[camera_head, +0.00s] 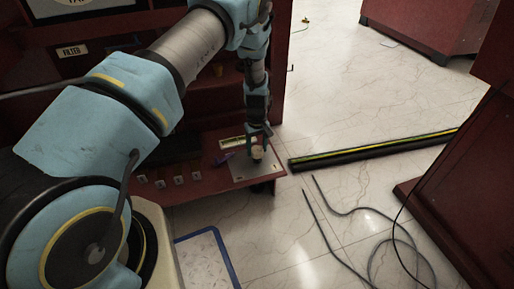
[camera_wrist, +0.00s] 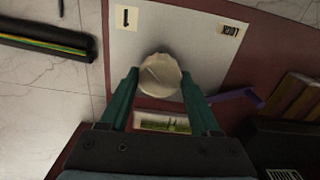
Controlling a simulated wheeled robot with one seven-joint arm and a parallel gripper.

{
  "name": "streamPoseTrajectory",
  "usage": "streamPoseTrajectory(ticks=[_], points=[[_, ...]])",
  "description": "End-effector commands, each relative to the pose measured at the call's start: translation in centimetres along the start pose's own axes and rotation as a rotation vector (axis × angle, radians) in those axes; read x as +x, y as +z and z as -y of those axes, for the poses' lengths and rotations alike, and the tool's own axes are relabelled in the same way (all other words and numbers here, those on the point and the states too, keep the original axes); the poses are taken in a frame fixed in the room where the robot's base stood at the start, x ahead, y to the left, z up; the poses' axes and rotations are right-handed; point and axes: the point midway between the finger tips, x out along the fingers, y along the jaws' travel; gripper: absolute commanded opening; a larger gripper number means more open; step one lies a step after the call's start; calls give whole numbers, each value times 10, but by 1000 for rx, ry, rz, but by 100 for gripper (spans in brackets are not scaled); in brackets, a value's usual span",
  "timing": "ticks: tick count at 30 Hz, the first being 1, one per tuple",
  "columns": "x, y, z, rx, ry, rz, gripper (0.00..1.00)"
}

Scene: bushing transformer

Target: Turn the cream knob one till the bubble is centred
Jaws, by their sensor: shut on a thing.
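The cream knob (camera_wrist: 160,75) sits on a pale plate (camera_wrist: 205,38) in the wrist view, with a mark line across its top. My gripper (camera_wrist: 160,88) has its two green fingers on either side of the knob, shut on it. In the head view my gripper (camera_head: 258,146) reaches down to the knob (camera_head: 257,153) at the right end of the red shelf. A level vial with green liquid (camera_wrist: 162,122) lies between my fingers in the wrist view. It is partly covered by my gripper, and I cannot make out its bubble.
A purple object (camera_head: 223,159) lies left of the plate on the red shelf (camera_head: 205,184). A black and yellow strip (camera_head: 370,151) and loose cables (camera_head: 365,220) lie on the floor to the right. A red cabinet (camera_head: 460,185) stands at far right.

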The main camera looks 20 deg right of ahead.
Motion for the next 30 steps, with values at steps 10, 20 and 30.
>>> streamPoseTrajectory(ticks=[10,20,30], points=[[0,0,0,1,0,0,69],[0,0,0,1,0,0,94],[-24,-1,-1,1,2,-2,94]])
